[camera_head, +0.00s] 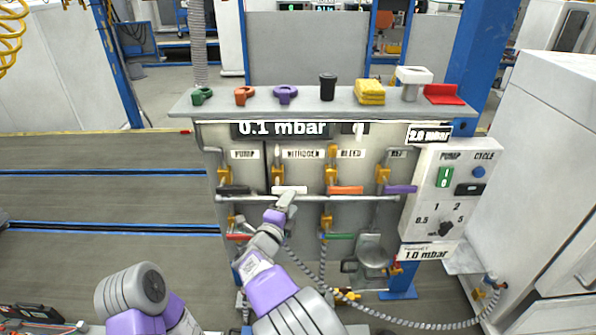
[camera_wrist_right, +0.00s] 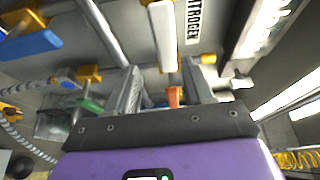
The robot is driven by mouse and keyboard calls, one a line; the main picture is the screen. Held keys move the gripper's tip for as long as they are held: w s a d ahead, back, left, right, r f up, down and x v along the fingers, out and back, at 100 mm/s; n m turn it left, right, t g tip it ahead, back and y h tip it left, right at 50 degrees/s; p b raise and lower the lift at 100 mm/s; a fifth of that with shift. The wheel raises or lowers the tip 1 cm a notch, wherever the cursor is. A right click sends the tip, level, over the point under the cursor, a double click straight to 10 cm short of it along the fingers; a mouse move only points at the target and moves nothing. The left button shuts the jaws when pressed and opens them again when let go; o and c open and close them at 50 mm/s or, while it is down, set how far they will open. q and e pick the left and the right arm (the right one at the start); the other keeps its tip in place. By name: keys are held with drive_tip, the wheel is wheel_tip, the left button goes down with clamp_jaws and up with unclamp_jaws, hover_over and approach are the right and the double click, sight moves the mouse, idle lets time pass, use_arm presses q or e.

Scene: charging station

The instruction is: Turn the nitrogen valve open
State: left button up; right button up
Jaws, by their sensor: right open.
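The nitrogen valve's white handle (camera_head: 289,190) lies level under the NITROGEN label on the charging station's front panel. My right gripper (camera_head: 289,198) is just below and in front of this handle and hides a little of the area there. In the right wrist view the white handle (camera_wrist_right: 163,35) is ahead of the open right gripper (camera_wrist_right: 165,85), roughly in line with the gap between the fingers. The fingers do not visibly clamp it. A small orange part (camera_wrist_right: 174,97) shows between the fingers. My left gripper is not in view.
A black pump handle (camera_head: 233,190), an orange bleed handle (camera_head: 346,190) and a purple handle (camera_head: 400,189) flank the nitrogen valve. A grey pipe (camera_head: 330,199) runs just below them. Hoses hang below.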

sight(298, 187)
drive_tip(key=x, duration=0.2)
drive_tip(key=p+x, duration=0.1)
drive_tip(key=x, duration=0.1)
drive_tip(key=r+x, duration=0.1)
drive_tip(key=x, duration=0.2)
drive_tip(key=shift+w, duration=0.15)
clamp_jaws()
